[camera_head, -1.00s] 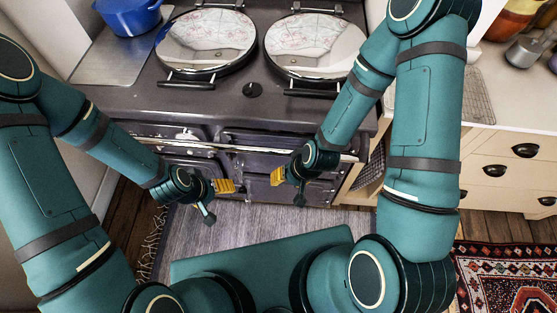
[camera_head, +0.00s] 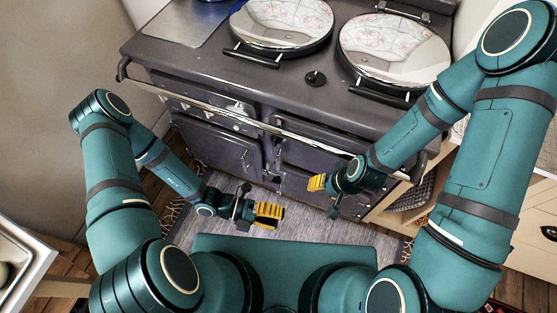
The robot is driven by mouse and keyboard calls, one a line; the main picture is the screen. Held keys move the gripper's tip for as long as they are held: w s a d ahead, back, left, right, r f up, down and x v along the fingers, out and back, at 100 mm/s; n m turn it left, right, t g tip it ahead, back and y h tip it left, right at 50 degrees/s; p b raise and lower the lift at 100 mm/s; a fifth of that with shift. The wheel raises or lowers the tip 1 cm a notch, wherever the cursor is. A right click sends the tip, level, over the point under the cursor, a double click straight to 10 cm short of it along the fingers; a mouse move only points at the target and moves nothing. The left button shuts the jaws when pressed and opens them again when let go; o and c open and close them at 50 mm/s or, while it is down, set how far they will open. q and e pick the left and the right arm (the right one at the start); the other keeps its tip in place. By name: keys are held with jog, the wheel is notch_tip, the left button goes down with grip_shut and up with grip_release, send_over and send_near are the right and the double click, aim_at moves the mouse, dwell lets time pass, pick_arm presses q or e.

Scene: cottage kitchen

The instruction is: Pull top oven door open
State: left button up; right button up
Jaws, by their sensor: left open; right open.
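The dark grey range oven stands ahead, with a metal rail (camera_head: 270,128) along its front. Its upper left door (camera_head: 205,108) and lower left door (camera_head: 217,146) look shut. On the right side, an upper door (camera_head: 318,150) also looks shut, partly hidden by the rail and my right arm. My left gripper (camera_head: 268,214) is open and empty, low over the grey rug and apart from the oven. My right gripper (camera_head: 317,183) is open, in front of the oven's right-hand doors. I cannot tell whether it touches them.
Two round mirrored hob lids (camera_head: 283,22) top the range. A grey rug (camera_head: 185,225) lies on the wood floor before it. Cream drawers (camera_head: 530,230) stand at the right. A pale-framed piece of furniture (camera_head: 30,265) stands at the lower left.

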pick_arm(q)
jog(key=w+a+f+n+t+b, duration=0.1)
jog(key=w+f+n+t, duration=0.1)
jog(key=w+n+t, duration=0.45)
jog(key=w+a+f+n+t, duration=0.15)
jog(key=n+t, duration=0.25)
jog(key=n, duration=0.6)
jog(key=n+t+y+b, duration=0.1)
jog(key=n+t+y, duration=0.6)
jog(key=n, duration=0.6)
send_near(277, 161)
jog(key=shift+m, duration=0.25)
jog(key=x, duration=0.5)
jog(key=b+x, duration=0.1)
jog(key=x, duration=0.5)
jog(key=shift+a+f+b, duration=0.1)
jog(key=shift+f+b, duration=0.1)
jog(key=shift+b, duration=0.1)
grip_shut()
